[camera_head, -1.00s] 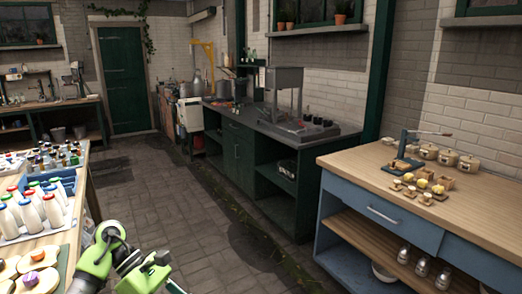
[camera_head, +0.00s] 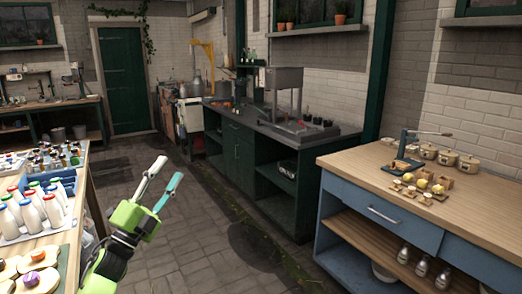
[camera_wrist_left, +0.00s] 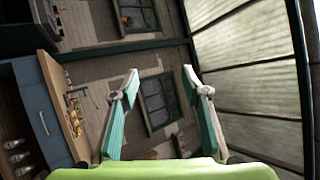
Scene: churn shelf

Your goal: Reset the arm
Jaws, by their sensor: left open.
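My left gripper (camera_head: 165,182) is raised over the open floor, right of the bottle table, in the head view. Its two teal-edged fingers are spread apart and point up and away, with nothing between them. In the left wrist view the gripper (camera_wrist_left: 160,88) also shows open and empty, with a wall window (camera_wrist_left: 158,100) visible beyond the fingers. The wrist view is turned on its side. My right gripper is in neither view.
The table at left (camera_head: 77,215) carries milk bottles (camera_head: 32,210), a blue crate and small jars. A blue counter (camera_head: 380,213) with a wooden top stands at right. A dark green counter (camera_head: 238,147) stands farther back. The floor (camera_head: 205,235) between them is clear.

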